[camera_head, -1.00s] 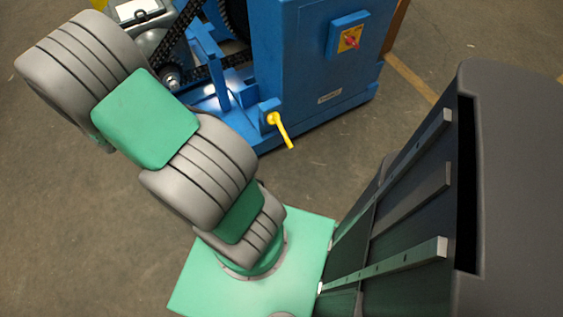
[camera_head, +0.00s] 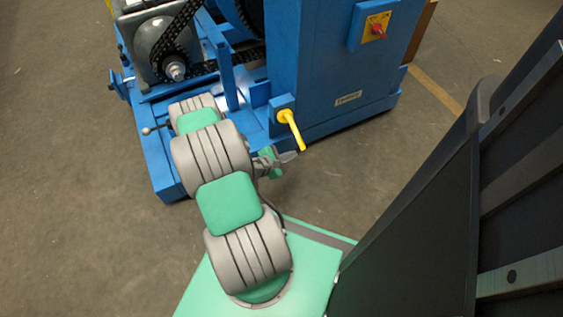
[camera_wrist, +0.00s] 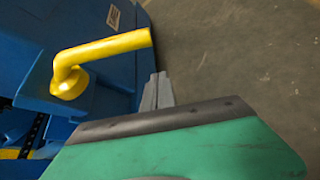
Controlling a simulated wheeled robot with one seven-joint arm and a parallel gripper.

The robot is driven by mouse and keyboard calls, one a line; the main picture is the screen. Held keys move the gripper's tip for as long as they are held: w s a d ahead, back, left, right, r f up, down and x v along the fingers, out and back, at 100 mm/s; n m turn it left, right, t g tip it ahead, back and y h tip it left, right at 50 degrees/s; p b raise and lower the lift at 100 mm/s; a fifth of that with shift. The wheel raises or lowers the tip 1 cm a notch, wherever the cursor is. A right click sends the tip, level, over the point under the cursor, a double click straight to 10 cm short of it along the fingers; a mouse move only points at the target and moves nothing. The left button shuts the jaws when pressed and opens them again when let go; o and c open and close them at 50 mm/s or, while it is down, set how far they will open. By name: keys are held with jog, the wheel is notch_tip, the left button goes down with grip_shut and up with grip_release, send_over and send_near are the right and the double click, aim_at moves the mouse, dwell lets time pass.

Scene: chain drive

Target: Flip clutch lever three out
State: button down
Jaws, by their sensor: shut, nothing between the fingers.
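The clutch lever (camera_head: 291,129) is a yellow bent handle on a round hub, mounted on a blue block at the front of the blue machine. In the head view it points down and to the right. In the wrist view the yellow lever (camera_wrist: 105,47) lies across the upper left, its free end pointing right. My gripper (camera_head: 291,158) is just below the lever's free end in the head view. In the wrist view my gripper's fingers (camera_wrist: 157,88) are together and empty, below and close to the lever's tip; I cannot tell if they touch it.
The blue machine cabinet (camera_head: 330,60) carries a red switch on a yellow plate (camera_head: 376,26). A chain (camera_head: 177,35) and a grey motor housing (camera_head: 150,45) stand to the left. A small ball-ended handle (camera_head: 148,130) sticks out at the left. The concrete floor (camera_head: 60,200) is clear.

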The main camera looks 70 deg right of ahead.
jog(key=s+r, duration=0.2)
jog(key=r, duration=0.1)
jog(key=shift+r, duration=0.1)
jog(key=shift+a+r, duration=0.1)
